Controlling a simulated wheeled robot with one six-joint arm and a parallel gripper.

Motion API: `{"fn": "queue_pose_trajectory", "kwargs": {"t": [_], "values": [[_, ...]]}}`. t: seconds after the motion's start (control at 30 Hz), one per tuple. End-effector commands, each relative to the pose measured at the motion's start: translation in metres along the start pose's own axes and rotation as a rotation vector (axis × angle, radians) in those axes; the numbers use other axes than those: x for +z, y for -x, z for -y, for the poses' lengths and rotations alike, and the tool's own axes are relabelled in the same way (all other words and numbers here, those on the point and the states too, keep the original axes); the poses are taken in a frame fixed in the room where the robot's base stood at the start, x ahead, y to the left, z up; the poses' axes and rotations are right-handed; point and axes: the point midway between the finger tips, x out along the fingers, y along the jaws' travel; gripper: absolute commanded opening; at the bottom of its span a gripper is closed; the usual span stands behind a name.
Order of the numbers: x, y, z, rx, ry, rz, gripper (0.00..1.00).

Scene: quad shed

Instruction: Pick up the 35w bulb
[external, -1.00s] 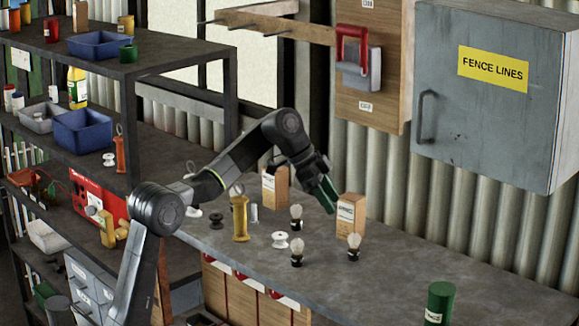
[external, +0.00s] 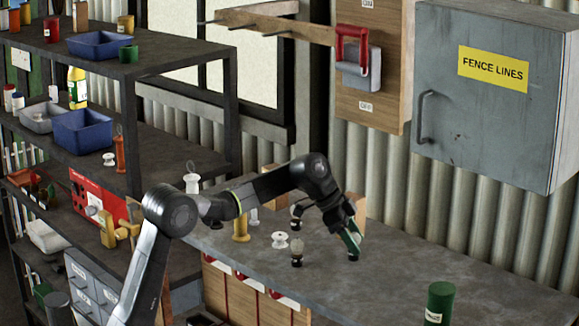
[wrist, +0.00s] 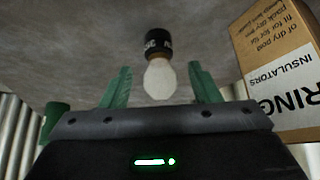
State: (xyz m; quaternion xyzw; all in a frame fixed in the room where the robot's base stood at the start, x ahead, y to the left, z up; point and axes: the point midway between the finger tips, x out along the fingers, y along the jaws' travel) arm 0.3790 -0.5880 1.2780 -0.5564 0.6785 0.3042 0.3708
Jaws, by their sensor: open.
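A pale bulb with a black base (wrist: 158,62) stands between and beyond the green fingers of my gripper (wrist: 160,88) in the wrist view. My gripper is open, with a finger to each side of the bulb and a gap showing on both sides. In the external view my gripper (external: 352,238) is low over the bench at this bulb, whose black base (external: 353,258) shows below the fingers. Two similar bulbs stand to the left, one nearer (external: 297,252) and one farther back (external: 295,213).
A cardboard insulator box (wrist: 275,65) stands close on the right in the wrist view. A white spool (external: 280,240) and a yellow handled item (external: 240,228) stand left on the bench (external: 400,270). A green tin (external: 440,302) is at the front right, with bare bench around it.

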Motion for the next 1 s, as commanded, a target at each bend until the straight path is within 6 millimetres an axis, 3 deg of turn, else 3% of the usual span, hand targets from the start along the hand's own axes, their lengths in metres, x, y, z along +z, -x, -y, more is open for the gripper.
{"fn": "queue_pose_trajectory", "kwargs": {"t": [0.2,0.4,0.43,0.67,1.0], "values": [[0.000,-0.021,0.000,0.000,0.000,0.000,0.56],[0.000,-0.021,0.000,-0.001,0.000,-0.001,0.56],[0.000,-0.021,0.000,-0.001,0.000,-0.001,0.54],[0.000,-0.021,0.000,-0.001,0.000,-0.001,0.09],[-0.001,-0.019,-0.001,-0.002,0.000,-0.002,0.07]]}}
